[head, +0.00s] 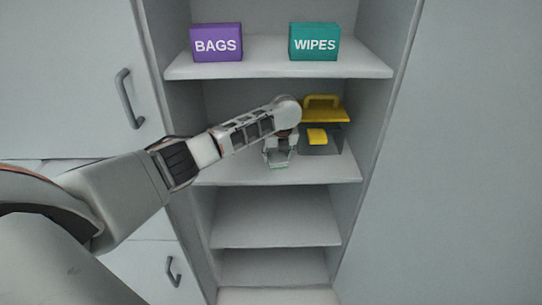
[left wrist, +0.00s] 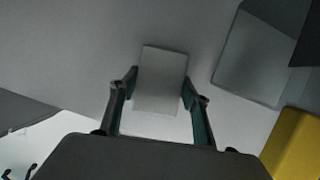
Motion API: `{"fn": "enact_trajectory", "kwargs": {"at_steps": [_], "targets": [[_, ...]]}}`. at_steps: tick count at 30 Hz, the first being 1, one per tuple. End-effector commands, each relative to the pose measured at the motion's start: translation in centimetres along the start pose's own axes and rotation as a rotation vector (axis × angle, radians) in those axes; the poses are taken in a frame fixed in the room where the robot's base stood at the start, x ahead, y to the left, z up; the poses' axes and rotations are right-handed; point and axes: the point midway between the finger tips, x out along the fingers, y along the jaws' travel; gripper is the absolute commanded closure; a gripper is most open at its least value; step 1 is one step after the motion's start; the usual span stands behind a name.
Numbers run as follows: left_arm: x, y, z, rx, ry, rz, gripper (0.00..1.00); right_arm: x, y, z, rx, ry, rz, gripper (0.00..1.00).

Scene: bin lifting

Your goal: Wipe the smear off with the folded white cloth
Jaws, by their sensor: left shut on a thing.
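My left gripper (head: 279,160) reaches into the open cabinet, low over the middle shelf (head: 225,175), left of a grey and yellow container. In the left wrist view the fingers of my left gripper (left wrist: 160,84) are shut on the sides of a pale flat block, the folded white cloth (left wrist: 160,66). In the head view I cannot make out the cloth apart from the gripper. Whether the cloth touches the shelf is unclear. I see no smear in either view. My right gripper is not in view.
The grey container with a yellow handle (head: 324,113) stands close right of my gripper; its yellow part (left wrist: 294,146) shows at lower right in the wrist view. A purple BAGS box (head: 216,43) and teal WIPES box (head: 314,42) stand on the upper shelf. Lower shelves are empty.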

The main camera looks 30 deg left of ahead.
Motion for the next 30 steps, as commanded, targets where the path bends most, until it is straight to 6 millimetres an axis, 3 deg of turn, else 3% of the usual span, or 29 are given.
{"fn": "enact_trajectory", "kwargs": {"at_steps": [22,30], "targets": [[-0.1,-4.6,-0.8,0.000,0.001,-0.001,0.73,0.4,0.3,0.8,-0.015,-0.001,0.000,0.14],[-0.1,-5.4,-1.0,0.001,0.003,0.000,0.73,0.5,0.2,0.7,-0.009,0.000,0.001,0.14]]}}
